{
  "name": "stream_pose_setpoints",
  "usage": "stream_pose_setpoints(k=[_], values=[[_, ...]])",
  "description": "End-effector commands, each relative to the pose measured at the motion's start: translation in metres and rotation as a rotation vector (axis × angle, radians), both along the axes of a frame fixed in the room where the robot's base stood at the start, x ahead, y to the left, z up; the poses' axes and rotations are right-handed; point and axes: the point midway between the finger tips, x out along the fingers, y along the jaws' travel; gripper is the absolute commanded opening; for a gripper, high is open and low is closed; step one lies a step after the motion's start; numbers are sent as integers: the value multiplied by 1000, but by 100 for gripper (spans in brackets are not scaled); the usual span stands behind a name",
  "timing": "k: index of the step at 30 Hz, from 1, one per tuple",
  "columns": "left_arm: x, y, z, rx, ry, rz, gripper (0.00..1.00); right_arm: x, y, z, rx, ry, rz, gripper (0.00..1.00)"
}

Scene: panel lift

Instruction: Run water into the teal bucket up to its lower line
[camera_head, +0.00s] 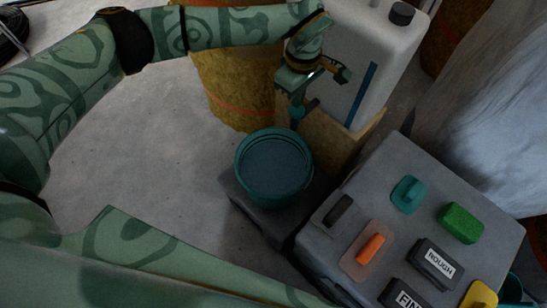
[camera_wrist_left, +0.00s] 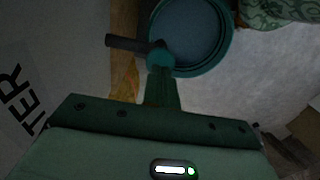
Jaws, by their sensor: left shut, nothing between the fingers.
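The teal bucket (camera_head: 243,170) stands upright on a dark grey block in the head view. Its round mouth faces up, with a dark blue-grey surface inside; I cannot make out the lower line. The bucket also shows at the top of the left wrist view (camera_wrist_left: 228,50). A white water container (camera_head: 345,45) with a blue level strip stands behind it. A dark tap lever (camera_wrist_left: 128,43) sticks out beside the bucket rim. My left gripper (camera_head: 297,112) is shut and empty, with its tips by the lever above the rim. Contact is unclear. My right gripper is not in view.
The container rests on a wooden stand (camera_head: 335,128). A grey case (camera_head: 318,235) at right bears an orange float (camera_head: 370,248), a green sponge (camera_head: 461,224), a teal piece (camera_head: 409,194) and dark labelled blocks. A straw-coloured drum (camera_head: 228,85) stands behind. Floor at left is clear.

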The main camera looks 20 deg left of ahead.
Motion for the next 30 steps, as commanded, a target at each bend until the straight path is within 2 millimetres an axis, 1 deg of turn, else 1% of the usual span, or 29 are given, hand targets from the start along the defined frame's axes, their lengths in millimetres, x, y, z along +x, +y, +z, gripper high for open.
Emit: stream_pose_setpoints(k=[24,30], values=[[0,0,-26,1,3,0,0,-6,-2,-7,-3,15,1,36],[-1,0,-26,1,2,0,0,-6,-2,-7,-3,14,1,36]])
